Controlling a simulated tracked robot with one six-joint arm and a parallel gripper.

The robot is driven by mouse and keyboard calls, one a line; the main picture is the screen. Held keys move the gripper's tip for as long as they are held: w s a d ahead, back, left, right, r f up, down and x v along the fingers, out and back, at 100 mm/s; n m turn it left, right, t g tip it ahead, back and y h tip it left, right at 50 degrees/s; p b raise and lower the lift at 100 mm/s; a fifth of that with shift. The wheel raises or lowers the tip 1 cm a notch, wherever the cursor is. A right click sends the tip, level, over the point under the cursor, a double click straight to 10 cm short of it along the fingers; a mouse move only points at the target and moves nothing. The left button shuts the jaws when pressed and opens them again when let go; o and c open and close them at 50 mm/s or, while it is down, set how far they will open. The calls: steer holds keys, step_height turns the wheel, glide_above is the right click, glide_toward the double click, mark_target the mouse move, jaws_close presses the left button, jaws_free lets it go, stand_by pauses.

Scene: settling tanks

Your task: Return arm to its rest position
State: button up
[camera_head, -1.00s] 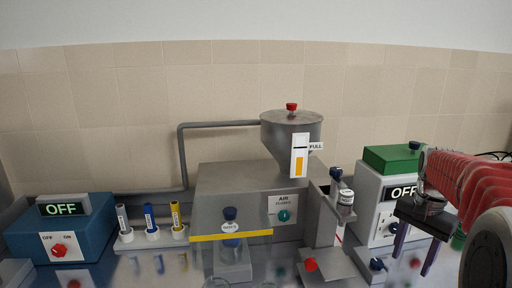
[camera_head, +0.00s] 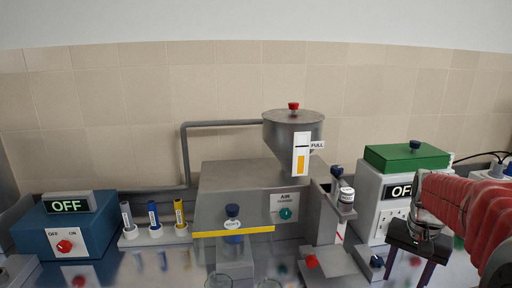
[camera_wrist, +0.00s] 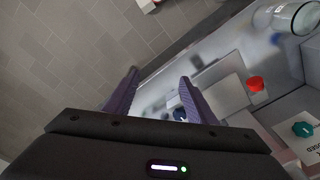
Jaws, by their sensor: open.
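My arm, in a red ribbed sleeve, comes in at the right edge of the head view. My gripper (camera_head: 408,262) hangs at the lower right, in front of the white box with the green top (camera_head: 407,157). In the wrist view my gripper (camera_wrist: 158,84) shows two purple fingers spread apart, with nothing between them. The fingers point over the edge of the bench, with grey floor tiles beyond.
A steel hopper machine (camera_head: 240,180) stands in the middle, with a red knob (camera_head: 312,261) low at its right. A blue box (camera_head: 66,228) reading OFF and a rack with three tubes (camera_head: 155,233) stand left. A small labelled bottle (camera_head: 346,197) sits near the white box.

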steer(key=s+a+r+n+t, duration=0.1)
steer(key=s+a+n+t, duration=0.1)
steer(key=s+a+n, duration=0.2)
steer(key=s+a+r+n+t, duration=0.2)
steer(key=s+a+n, duration=0.1)
steer(key=s+a, duration=0.8)
steer(key=shift+s+a+r+n+t, duration=0.2)
steer(key=shift+a+n+t, duration=0.2)
steer(key=shift+a, duration=2.4)
